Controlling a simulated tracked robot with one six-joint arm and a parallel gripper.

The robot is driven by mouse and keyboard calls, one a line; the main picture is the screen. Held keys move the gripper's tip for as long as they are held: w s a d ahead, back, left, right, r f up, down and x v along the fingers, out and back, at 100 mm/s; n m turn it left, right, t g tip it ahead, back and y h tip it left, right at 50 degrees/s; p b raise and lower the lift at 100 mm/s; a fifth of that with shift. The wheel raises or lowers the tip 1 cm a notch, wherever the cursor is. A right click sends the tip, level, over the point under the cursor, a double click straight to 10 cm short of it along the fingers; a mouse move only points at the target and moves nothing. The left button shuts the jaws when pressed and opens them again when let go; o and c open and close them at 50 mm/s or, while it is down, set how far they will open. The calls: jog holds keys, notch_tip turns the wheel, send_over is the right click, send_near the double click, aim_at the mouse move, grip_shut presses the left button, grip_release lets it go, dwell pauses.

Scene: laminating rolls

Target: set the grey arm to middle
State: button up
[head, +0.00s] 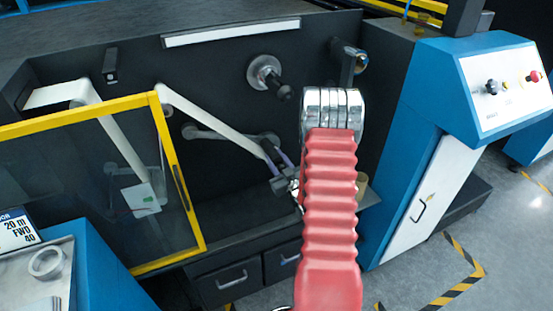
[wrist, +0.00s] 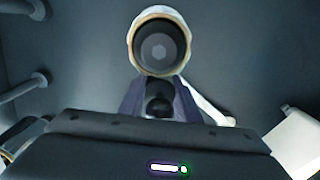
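In the wrist view, a dark roller end with a pale rim (wrist: 160,45) fills the top middle. A dark knob (wrist: 159,86) sits below it, between the two purple fingers of my gripper (wrist: 159,92). The fingers stand apart, one on each side of the knob; I see no clear grip. Their tips are partly hidden by the roller.
A white web (head: 210,115) slants down close to the grey arm. A yellow-framed clear guard (head: 180,185) stands at left. A round roller hub (head: 265,73) juts out above. A blue control cabinet (head: 420,100) is at right; drawers (head: 230,283) lie below.

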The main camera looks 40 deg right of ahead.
jog(key=shift+a, duration=0.1)
grip_shut()
